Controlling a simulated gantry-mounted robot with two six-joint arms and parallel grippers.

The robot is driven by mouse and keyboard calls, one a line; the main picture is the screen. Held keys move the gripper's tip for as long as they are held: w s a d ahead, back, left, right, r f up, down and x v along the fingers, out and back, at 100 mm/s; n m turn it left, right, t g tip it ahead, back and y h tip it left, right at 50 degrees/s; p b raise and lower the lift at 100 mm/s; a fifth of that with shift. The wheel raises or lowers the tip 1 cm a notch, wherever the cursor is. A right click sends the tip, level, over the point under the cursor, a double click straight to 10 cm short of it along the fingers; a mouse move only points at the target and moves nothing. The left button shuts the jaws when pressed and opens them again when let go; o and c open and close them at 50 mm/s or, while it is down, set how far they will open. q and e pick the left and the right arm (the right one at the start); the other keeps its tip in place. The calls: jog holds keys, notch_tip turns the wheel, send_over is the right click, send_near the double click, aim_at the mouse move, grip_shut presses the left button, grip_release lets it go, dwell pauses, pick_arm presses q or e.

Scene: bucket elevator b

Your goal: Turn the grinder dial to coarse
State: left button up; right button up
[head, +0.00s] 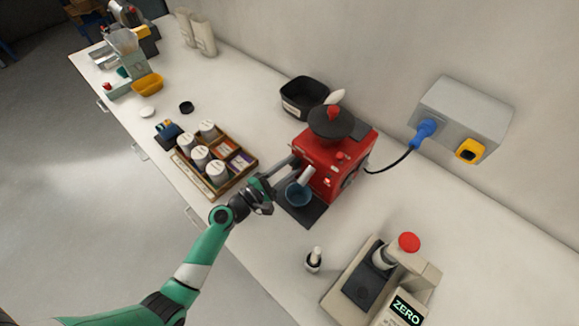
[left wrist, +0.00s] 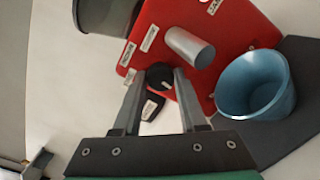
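The red grinder (head: 343,153) stands on the counter, with a black hopper lid on top; its red front also shows in the left wrist view (left wrist: 228,38). In the left wrist view a round black dial (left wrist: 160,75) sits on the grinder's lower edge. My left gripper (left wrist: 157,82) is open, with one finger on each side of the dial; I cannot tell whether they touch it. The dial's setting is not readable. My right gripper is not in view.
A blue cup (head: 298,195) stands under the grinder's grey spout (left wrist: 190,47), close to the left gripper. A wooden tray of white canisters (head: 215,190) is to the left. A black bin (head: 304,98) is behind. A scale (head: 362,288) and a small bottle (head: 314,259) stand in front.

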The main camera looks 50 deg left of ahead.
pick_arm(q)
grip_shut()
jog(key=shift+m, duration=0.4)
jog(key=m+b, duration=0.1)
jog(key=m, duration=0.3)
jog(key=m+b, duration=0.1)
jog(key=m, duration=0.3)
jog(key=shift+m+g, duration=0.3)
jog(key=shift+m, duration=0.1)
jog(key=m+y+b, duration=0.1)
jog(key=m+b, duration=0.1)
jog(key=m, duration=0.3)
jog(key=shift+d+f+m, duration=0.1)
jog(key=shift+m, duration=0.3)
jog(key=m+b, duration=0.2)
jog(key=m, duration=0.3)
jog(key=shift+y, duration=0.4)
jog(key=shift+m, duration=0.3)
